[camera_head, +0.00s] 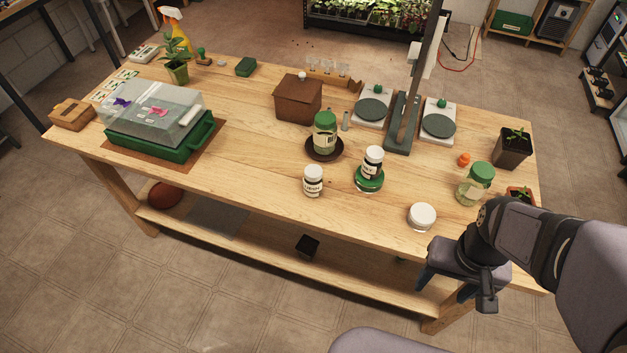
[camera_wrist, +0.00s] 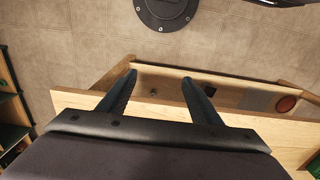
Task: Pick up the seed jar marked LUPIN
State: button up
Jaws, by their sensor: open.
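Two white-lidded jars with black-and-white labels are in the head view. One jar (camera_head: 313,181) stands upright on the bench front, left of centre. The other jar (camera_head: 373,161) stands on a green round lid or dish (camera_head: 369,181) to its right. The lettering is too small for me to tell surely which is LUPIN. My gripper (camera_head: 445,287) is at the bench's front right edge, well to the right of both jars. In the wrist view my gripper (camera_wrist: 159,78) is open with nothing between its fingers. No labelled jar shows there.
A green-lidded jar (camera_head: 325,134) stands on a dark saucer (camera_head: 324,154). Another green-lidded jar (camera_head: 476,184) and a low white-lidded pot (camera_head: 421,216) are near my arm. A grey post (camera_head: 413,95) rises between two scales. The bench (camera_head: 240,160) is clear left of the jars.

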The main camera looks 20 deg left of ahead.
notch_tip(320, 180, up, 5)
jog(key=n+t+y+b, duration=0.25)
jog(key=t+b, duration=0.35)
jog(key=t, duration=1.2)
send_over(313, 179)
jog(key=s, duration=0.1)
jog(key=shift+m, duration=0.35)
notch_tip(313, 179, down, 9)
jog(key=shift+d+f, duration=0.1)
jog(key=shift+w+f, duration=0.1)
jog(key=shift+f, duration=0.45)
jog(key=shift+w+a+f+p, duration=0.1)
jog(key=shift+w+a+p, duration=0.25)
jog(key=shift+w, duration=0.85)
jog(key=shift+w+a+p, duration=0.15)
jog(key=shift+w+p, duration=0.45)
jog(key=shift+w, duration=0.6)
jog(key=shift+w+a+f+p, duration=0.1)
jog(key=shift+w+a+p, duration=0.25)
jog(key=shift+w, duration=0.85)
jog(key=shift+d, duration=0.1)
